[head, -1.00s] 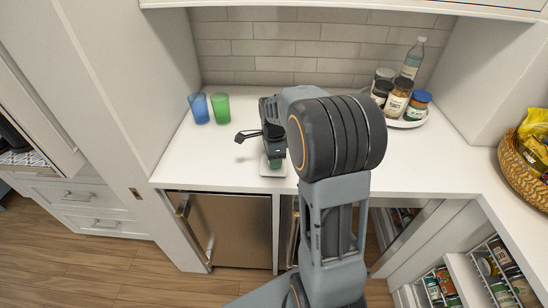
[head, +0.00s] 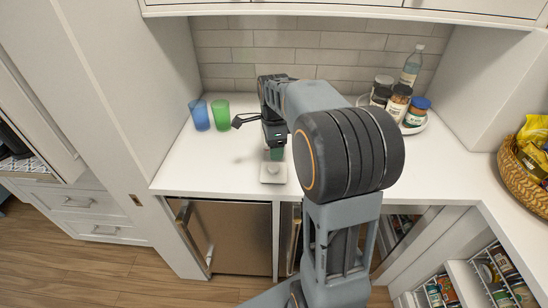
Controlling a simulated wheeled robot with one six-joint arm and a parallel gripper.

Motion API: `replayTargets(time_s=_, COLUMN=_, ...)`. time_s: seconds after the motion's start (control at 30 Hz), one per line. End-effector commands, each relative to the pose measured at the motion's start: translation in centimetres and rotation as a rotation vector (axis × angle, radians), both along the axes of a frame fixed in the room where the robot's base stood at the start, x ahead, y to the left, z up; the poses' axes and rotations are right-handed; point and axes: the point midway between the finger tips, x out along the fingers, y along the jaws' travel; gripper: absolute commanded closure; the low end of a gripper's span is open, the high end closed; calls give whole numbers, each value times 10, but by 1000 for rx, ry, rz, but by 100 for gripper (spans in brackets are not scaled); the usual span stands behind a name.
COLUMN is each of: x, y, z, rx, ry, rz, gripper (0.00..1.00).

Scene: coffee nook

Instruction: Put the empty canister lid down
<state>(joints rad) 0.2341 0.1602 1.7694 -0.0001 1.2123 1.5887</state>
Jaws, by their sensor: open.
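The canister lid (head: 273,171) is a pale, square, flat piece with a small round knob on top. In the head view it lies flat on the white counter (head: 222,165), near the front edge. My gripper (head: 275,154) is just behind the lid's knob in the picture, pointing down with greenish fingertips. It is open and holds nothing that I can see. Whether the fingertips are above or beyond the lid's rear edge is hard to tell. No canister shows; my arm hides part of the counter to the right.
A blue glass (head: 199,115) and a green glass (head: 220,115) stand at the back left. A round white tray (head: 411,129) with several jars and a bottle stands at the back right. A wicker basket (head: 520,172) sits at the far right. The counter left of the lid is clear.

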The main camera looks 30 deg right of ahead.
Motion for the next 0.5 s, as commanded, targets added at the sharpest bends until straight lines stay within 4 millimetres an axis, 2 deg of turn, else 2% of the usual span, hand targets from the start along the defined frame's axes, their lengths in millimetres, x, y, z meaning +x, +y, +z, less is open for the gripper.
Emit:
replayTargets(time_s=0.1, x=0, y=0, z=20, rx=-1, ry=-4, rz=0, gripper=37)
replayTargets(time_s=0.33, x=-2, y=2, z=41, rx=-1, ry=-6, rz=22, gripper=37)
replayTargets(time_s=0.43, x=-14, y=12, z=46, rx=-8, ry=-28, rz=151, gripper=37)
replayTargets(time_s=0.5, x=-28, y=25, z=48, rx=-20, ry=-58, rz=321, gripper=37)
